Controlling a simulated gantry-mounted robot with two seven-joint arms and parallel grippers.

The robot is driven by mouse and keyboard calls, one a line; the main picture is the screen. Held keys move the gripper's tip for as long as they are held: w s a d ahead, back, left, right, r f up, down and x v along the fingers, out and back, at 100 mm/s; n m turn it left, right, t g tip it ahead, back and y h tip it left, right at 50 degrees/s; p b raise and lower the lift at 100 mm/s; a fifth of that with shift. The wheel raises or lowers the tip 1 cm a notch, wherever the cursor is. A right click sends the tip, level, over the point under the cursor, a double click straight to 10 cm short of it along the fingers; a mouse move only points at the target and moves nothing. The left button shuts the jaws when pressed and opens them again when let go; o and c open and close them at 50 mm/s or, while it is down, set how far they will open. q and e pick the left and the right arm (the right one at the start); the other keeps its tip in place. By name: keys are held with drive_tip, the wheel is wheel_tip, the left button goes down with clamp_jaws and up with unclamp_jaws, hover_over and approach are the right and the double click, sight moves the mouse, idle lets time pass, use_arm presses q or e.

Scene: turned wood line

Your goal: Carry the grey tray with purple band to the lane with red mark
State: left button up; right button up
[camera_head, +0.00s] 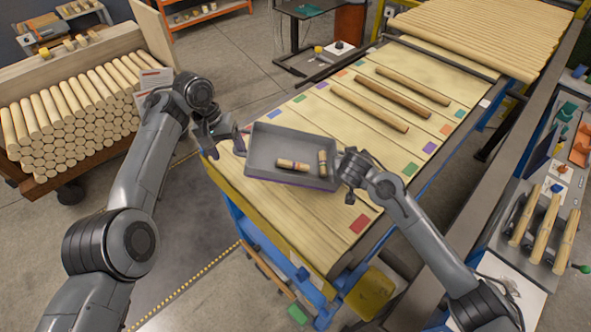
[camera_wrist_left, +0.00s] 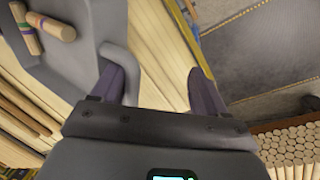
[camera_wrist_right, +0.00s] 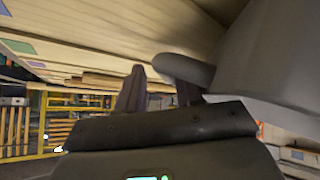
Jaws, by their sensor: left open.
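The grey tray (camera_head: 262,148) with a purple band along its lower front edge is over the near end of the wooden lane table, holding short banded wood pieces (camera_head: 292,166). The lane with the red mark (camera_head: 359,224) is at the table's near right edge. My left gripper (camera_head: 222,141) is open at the tray's left handle; in the left wrist view the handle (camera_wrist_left: 117,58) is beside one finger. My right gripper (camera_head: 345,170) is at the tray's right side; the right wrist view shows its fingers apart, the handle (camera_wrist_right: 180,68) by one finger. The tray's underside is hidden.
Long wooden rods (camera_head: 392,91) lie on the farther lanes, with more rods stacked at the table's far end (camera_head: 480,40). A crate of round stock (camera_head: 75,110) stands left. A side bench with rods on a stand (camera_head: 540,228) is at right. Other colored marks line the lanes.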

drive_tip(key=o, duration=0.6)
drive_tip(key=shift+s+f, duration=0.1)
drive_tip(key=shift+f, duration=0.2)
drive_tip(key=shift+c, duration=0.2)
use_arm(q)
drive_tip(key=shift+w+d+r, duration=0.1)
drive_tip(key=shift+d+r, duration=0.1)
drive_tip(key=shift+r, duration=0.05)
